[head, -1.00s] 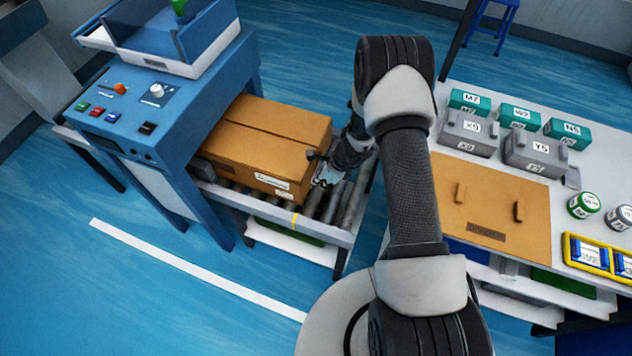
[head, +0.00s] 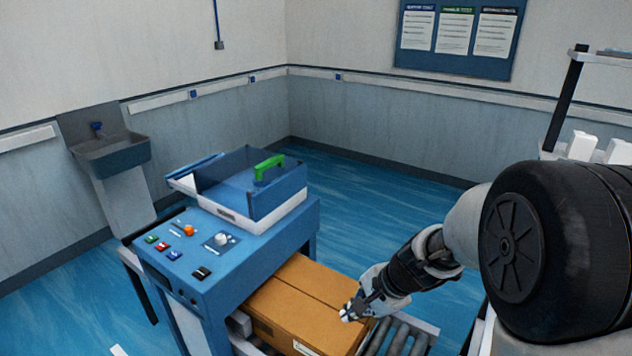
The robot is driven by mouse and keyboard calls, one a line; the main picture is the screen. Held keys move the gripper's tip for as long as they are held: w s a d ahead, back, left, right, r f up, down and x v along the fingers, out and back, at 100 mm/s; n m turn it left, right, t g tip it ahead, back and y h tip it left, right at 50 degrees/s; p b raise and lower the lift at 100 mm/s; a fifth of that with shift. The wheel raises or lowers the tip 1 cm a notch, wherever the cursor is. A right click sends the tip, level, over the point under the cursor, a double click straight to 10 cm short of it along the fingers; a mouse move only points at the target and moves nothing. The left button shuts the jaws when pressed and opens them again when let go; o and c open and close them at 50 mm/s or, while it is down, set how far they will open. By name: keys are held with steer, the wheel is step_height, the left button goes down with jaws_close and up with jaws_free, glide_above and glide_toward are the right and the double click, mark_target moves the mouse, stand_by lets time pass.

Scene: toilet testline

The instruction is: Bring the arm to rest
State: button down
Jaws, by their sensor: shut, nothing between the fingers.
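My gripper (head: 352,312) is at the lower middle of the head view, shut and empty. Its fingertips point left and show in front of the right part of a closed brown cardboard box (head: 318,290). Whether they touch the box I cannot tell. My arm reaches in from the right edge, bent, with a large dark joint close to the camera.
The box lies on a roller conveyor (head: 398,338), partly inside a blue machine (head: 228,262) with buttons and a knob. A sink (head: 112,152) is on the left wall. Open blue floor lies behind.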

steer(key=s+d+r+n+h, duration=0.1)
steer(key=s+r+n, duration=0.3)
steer(key=s, duration=0.4)
steer(key=s+d+r+n+t+h+b, duration=0.1)
steer(key=s+r+n, duration=0.3)
steer(key=s, duration=0.4)
steer(key=s+d+r+n+h, duration=0.2)
steer(key=s+r+n, duration=0.3)
steer(key=s, duration=0.4)
steer(key=shift+d+h+b, duration=0.3)
steer(key=shift+d+b, duration=0.05)
steer(key=shift+d, duration=0.45)
